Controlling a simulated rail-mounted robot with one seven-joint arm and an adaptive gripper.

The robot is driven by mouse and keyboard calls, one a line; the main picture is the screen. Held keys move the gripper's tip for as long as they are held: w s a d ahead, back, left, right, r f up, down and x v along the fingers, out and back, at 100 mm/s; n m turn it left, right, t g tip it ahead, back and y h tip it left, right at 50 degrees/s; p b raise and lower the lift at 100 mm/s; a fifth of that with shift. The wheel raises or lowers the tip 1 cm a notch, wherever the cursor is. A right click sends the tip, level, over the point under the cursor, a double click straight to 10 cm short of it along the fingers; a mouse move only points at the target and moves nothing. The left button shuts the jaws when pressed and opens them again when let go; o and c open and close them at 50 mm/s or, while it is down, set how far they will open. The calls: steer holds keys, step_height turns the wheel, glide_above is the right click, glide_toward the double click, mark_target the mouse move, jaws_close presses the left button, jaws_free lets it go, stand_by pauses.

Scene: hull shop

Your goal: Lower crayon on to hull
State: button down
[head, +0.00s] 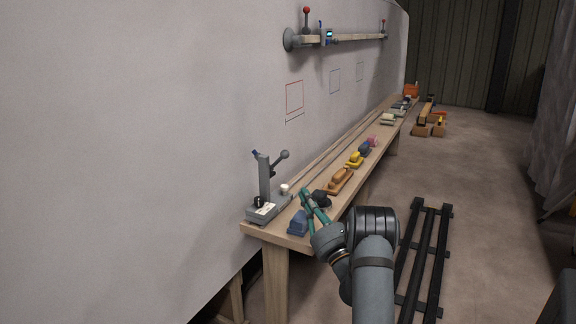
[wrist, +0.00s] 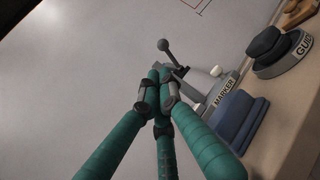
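The marker stand (head: 265,190) is a grey base with an upright post on the near end of the bench, beside the hull wall (head: 170,120). A blue crayon-like tip (head: 255,154) shows at the top of the post, near the wall; I cannot tell whether it touches. A lever with a grey ball knob (head: 285,154) sticks out to the right. In the wrist view, the knob (wrist: 163,45) and the MARKER label (wrist: 224,90) show beyond my fingers. My gripper (head: 304,191) has teal fingers drawn together, with nothing visible between them, below and right of the knob.
A blue block (head: 298,223) and a dark piece (head: 321,198), labelled GUIDE in the wrist view (wrist: 303,46), lie close to my gripper. Several coloured blocks line the bench (head: 262,229) farther back. A rail (head: 350,38) is on the wall. The floor to the right holds black rails (head: 428,245).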

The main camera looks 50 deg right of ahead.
mark_target(282, 154)
steer(key=x, duration=1.3)
steer(key=shift+w+r, duration=0.1)
steer(key=shift+w, duration=0.05)
steer(key=shift+r+p, duration=0.1)
steer(key=shift+p, duration=0.3)
steer(key=shift+w+r+n+y+p, duration=0.1)
steer(key=shift+r+n+y+p, duration=0.2)
steer(key=shift+p, duration=0.45)
steer(key=shift+w, duration=0.1)
